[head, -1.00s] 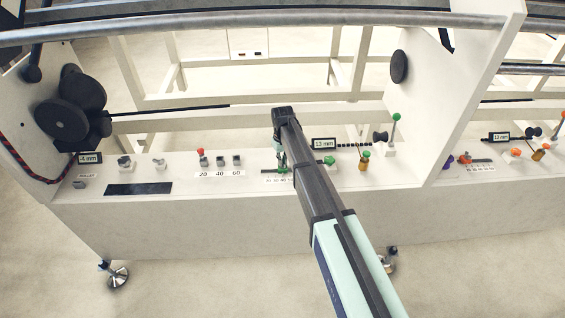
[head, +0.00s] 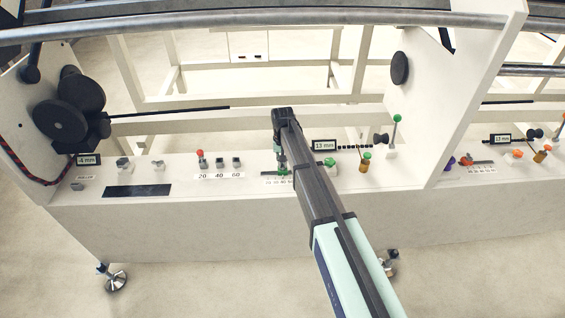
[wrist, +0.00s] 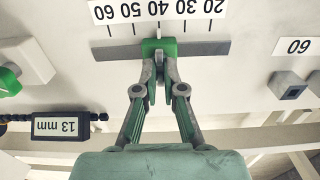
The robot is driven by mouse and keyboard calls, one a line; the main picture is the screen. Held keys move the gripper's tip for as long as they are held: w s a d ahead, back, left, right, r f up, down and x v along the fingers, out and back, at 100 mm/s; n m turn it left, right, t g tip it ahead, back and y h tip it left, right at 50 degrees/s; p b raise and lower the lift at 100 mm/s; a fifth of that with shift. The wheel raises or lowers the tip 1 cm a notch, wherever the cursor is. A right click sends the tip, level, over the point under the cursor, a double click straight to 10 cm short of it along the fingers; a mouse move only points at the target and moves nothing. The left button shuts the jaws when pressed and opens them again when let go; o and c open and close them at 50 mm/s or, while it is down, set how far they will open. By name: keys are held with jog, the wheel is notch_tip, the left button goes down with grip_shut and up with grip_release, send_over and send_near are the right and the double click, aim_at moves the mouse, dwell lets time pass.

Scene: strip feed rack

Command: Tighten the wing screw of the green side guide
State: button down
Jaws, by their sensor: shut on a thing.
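The green side guide (wrist: 183,47) sits on a dark rail, lined up with about the 40 mark of an upside-down printed scale in the wrist view. In the head view the guide (head: 284,171) is small and partly hidden by my arm. My gripper (wrist: 158,80) is at the guide, its two fingers closed around a small grey piece at its front, which appears to be the wing screw. The fingers cover most of the screw, so its turn angle cannot be told. The gripper also shows in the head view (head: 282,162), pointing down at the guide.
A 13 mm display (wrist: 59,125) and a green knob (wrist: 9,80) are left in the wrist view; grey buttons (wrist: 290,86) are right. In the head view, a green-topped lever (head: 397,119) and an upright white panel (head: 465,100) stand right of my arm.

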jog(key=c, duration=1.3)
grip_release()
notch_tip(320, 180, up, 12)
